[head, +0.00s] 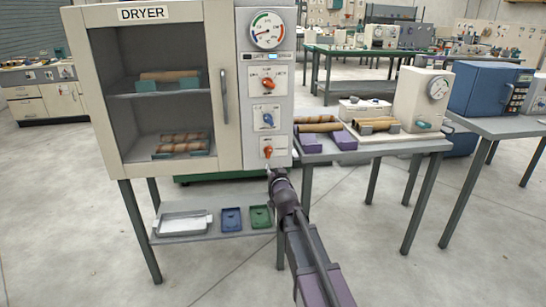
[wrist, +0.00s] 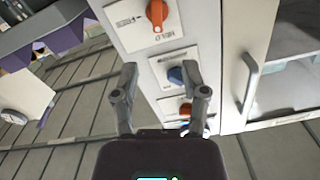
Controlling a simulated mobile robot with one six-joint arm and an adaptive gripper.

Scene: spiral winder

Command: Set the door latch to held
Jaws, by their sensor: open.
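The dryer (head: 224,150) stands at left with its windowed door seemingly shut; the door handle (head: 223,97) is upright and also shows in the wrist view (wrist: 247,85). Its panel carries an upper orange knob (head: 268,83), a blue knob (head: 268,117) and a lower orange knob (head: 267,152). In the wrist view, the orange knob at the top (wrist: 157,12) has a label that seems to read HELD. My gripper (head: 269,173) is just below the lower orange knob in the head view. Its open, empty fingers (wrist: 160,68) show before the panel, with the blue knob (wrist: 177,75) near one fingertip.
A round gauge (head: 267,30) tops the panel. Right of the dryer, a table (head: 400,147) holds tubes on purple cradles and a cream device (head: 421,97). A shelf under the dryer holds a metal tray (head: 184,223) and small blue and green trays. The floor in front is open.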

